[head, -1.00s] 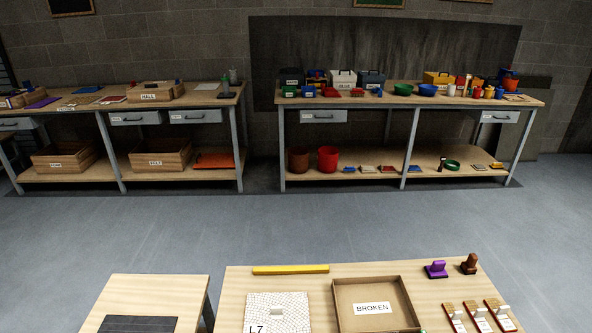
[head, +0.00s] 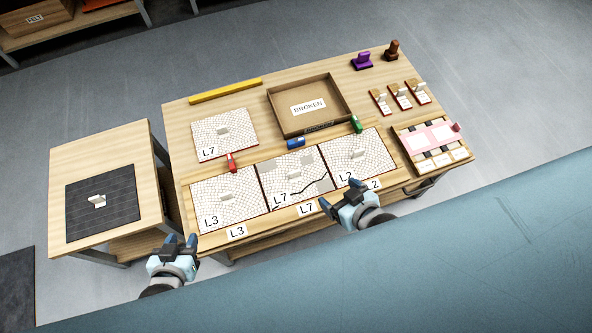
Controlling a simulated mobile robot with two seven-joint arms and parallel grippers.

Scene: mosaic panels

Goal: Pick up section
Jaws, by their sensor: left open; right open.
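Three white mosaic sections lie in a row along the table's front: L3 (head: 245,211), a middle L7 (head: 310,162) with grey patches and a dark crack line, and L2 (head: 375,146). Another L7 section (head: 240,122) lies apart behind L3. Each has a small pale handle block. My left gripper (head: 180,240) is open and empty, in front of the table's left front corner, below L3. My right gripper (head: 344,197) is open and empty at the front edge, just below L2, and partly covers the front labels. Neither visibly touches a section.
An open tray labelled BROKEN (head: 274,107) stands behind the row. Red (head: 231,162), blue (head: 295,142) and green (head: 356,124) pieces lie between. A side table (head: 130,150) carries a dark panel (head: 115,190). Purple (head: 363,61) and brown (head: 392,51) stamps stand at the back.

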